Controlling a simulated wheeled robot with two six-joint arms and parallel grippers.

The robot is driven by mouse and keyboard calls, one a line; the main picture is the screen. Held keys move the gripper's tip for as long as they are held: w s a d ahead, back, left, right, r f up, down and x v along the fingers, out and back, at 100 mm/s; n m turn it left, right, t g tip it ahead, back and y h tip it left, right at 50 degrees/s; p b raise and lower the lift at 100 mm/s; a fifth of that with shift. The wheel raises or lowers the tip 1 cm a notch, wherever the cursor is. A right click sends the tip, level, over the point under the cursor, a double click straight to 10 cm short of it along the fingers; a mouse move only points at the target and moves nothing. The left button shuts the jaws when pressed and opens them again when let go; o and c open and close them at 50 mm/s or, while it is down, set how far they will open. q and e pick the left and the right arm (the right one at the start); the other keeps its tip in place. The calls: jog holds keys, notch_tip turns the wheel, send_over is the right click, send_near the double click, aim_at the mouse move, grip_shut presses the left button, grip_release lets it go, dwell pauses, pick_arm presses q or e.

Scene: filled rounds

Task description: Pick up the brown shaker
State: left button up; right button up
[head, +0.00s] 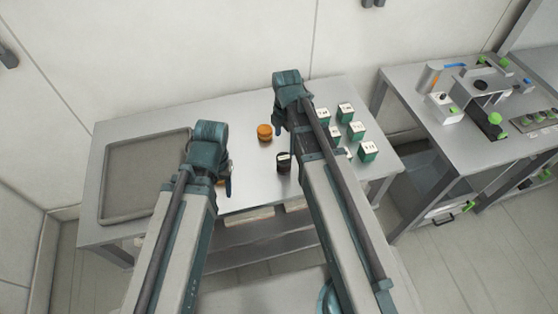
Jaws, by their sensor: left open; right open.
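An orange-brown round shaker (264,132) stands on the metal table between my two arms. A dark, nearly black container (283,165) stands nearer to me, beside my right arm. Another orange-brown thing (222,182) is mostly hidden by my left gripper, so its shape cannot be told. My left gripper (228,177) is open, pointing down to the left of the dark container, close to the half-hidden thing. My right gripper (280,117) is open, just right of the orange-brown shaker and apart from it.
The metal table (250,193) carries a grey tray (104,190) at the left. Several green boxes with white tops (345,113) stand right of my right arm. A second table (412,88) with equipment stands further right. The table's back middle is clear.

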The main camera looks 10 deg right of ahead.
aim_at(284, 157)
notch_tip(284, 157, down, 9)
jog(key=b, duration=0.8)
jog(key=shift+r+b, duration=0.2)
jog(key=shift+b, duration=0.1)
jog(key=f+b, duration=0.5)
jog(key=shift+w+f, duration=0.2)
jog(key=shift+w, duration=0.15)
jog(key=shift+r, duration=0.1)
jog(key=shift+c, duration=0.2)
jog(key=c, duration=1.5)
